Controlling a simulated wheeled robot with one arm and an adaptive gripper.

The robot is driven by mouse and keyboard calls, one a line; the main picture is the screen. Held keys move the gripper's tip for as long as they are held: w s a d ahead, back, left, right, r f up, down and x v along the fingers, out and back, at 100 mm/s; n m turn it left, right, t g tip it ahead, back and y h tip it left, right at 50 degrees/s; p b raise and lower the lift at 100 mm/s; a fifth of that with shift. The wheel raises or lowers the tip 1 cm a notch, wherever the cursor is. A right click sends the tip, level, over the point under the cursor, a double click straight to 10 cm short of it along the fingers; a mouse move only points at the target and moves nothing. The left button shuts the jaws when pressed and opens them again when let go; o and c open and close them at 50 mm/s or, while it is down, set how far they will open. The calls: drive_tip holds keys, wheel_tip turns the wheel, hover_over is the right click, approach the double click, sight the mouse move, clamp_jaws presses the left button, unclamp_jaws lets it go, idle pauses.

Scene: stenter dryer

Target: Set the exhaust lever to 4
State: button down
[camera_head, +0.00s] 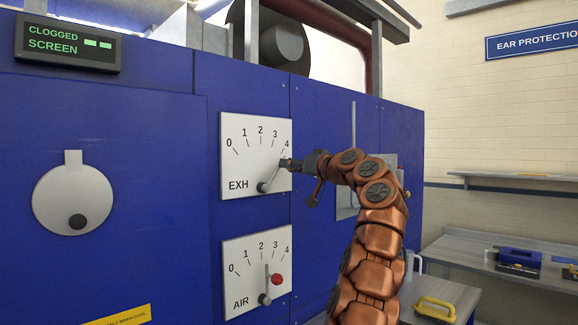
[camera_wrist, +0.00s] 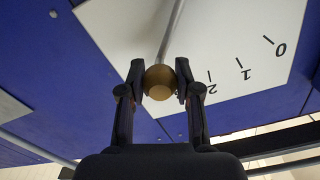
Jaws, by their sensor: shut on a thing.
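The exhaust dial plate (camera_head: 240,170), marked EXH with a scale from 0 to 4, is on the blue machine front. Its lever (camera_head: 271,178) leans up and right from its pivot, close to the direction of the 4 mark. The lever's rod (camera_wrist: 172,32) ends in a gold-brown ball knob (camera_wrist: 160,84) in the wrist view. My gripper (camera_head: 287,163) is at the lever's end, and its two fingers (camera_wrist: 160,80) are shut on the knob from both sides. The wrist view shows 0, 1 and 2; 3 and 4 cannot be seen there.
Below is the AIR dial (camera_head: 240,262) with a red-knobbed lever (camera_head: 276,279). A round plate with a black knob (camera_head: 73,198) is at left, under a CLOGGED SCREEN display (camera_head: 68,44). A workbench (camera_head: 480,258) stands at right.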

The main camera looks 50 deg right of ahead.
drive_tip(key=shift+s+d+r, duration=0.1)
drive_tip(key=c, duration=0.8)
unclamp_jaws()
drive_tip(key=s, duration=1.2)
